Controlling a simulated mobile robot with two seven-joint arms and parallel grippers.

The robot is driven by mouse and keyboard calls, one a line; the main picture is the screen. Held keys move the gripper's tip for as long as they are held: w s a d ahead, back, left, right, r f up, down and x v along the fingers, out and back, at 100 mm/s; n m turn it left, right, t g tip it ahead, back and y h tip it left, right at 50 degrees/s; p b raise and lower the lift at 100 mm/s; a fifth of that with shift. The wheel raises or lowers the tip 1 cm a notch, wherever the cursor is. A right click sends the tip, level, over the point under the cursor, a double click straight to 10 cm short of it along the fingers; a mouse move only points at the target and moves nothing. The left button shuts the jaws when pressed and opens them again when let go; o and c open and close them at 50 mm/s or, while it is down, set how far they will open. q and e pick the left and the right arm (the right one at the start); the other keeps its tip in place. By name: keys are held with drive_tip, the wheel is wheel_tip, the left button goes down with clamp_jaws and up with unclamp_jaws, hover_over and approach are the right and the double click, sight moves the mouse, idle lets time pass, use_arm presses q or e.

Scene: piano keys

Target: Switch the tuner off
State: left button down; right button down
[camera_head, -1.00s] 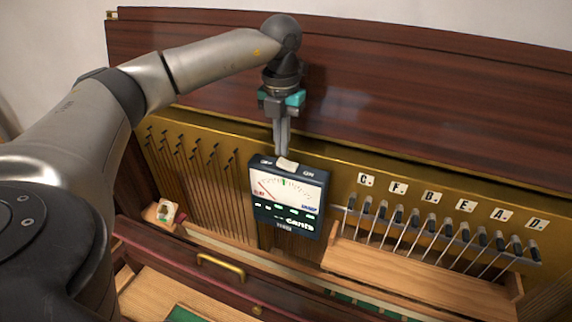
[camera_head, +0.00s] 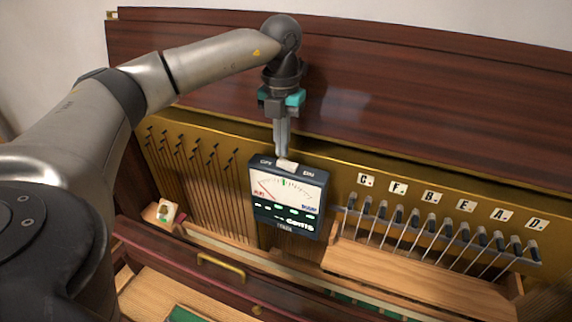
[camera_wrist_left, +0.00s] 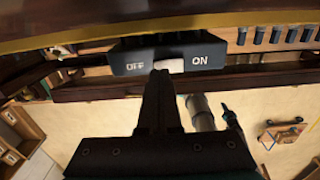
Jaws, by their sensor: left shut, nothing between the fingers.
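The tuner (camera_head: 289,196) is a dark box with a pale needle dial and lit green marks, upright against the piano's brass rail. Its top carries a white switch (camera_head: 288,164) between the labels OFF on the left and ON on the right. The switch also shows in the left wrist view (camera_wrist_left: 171,65). My left gripper (camera_head: 281,153) is shut and empty, pointing down at the switch. In the left wrist view its fingertips (camera_wrist_left: 161,74) overlap the switch's OFF-side end; whether they touch it I cannot tell.
The dark wooden panel (camera_head: 420,80) rises behind.

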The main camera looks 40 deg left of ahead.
sight(282, 161)
use_arm(q)
drive_tip(key=shift+s+f+b, duration=0.1)
drive_tip(key=shift+f+b, duration=0.6)
drive_tip(key=shift+f, duration=0.4)
idle(0.7)
drive_tip(key=shift+r, duration=0.1)
drive_tip(key=shift+r+p, duration=0.55)
drive_tip(key=shift+p, duration=0.1)
wheel_tip(282, 161, up, 6)
drive_tip(key=p, duration=0.4)
drive_tip(key=shift+f+p, duration=0.1)
drive_tip(key=shift+p, duration=0.3)
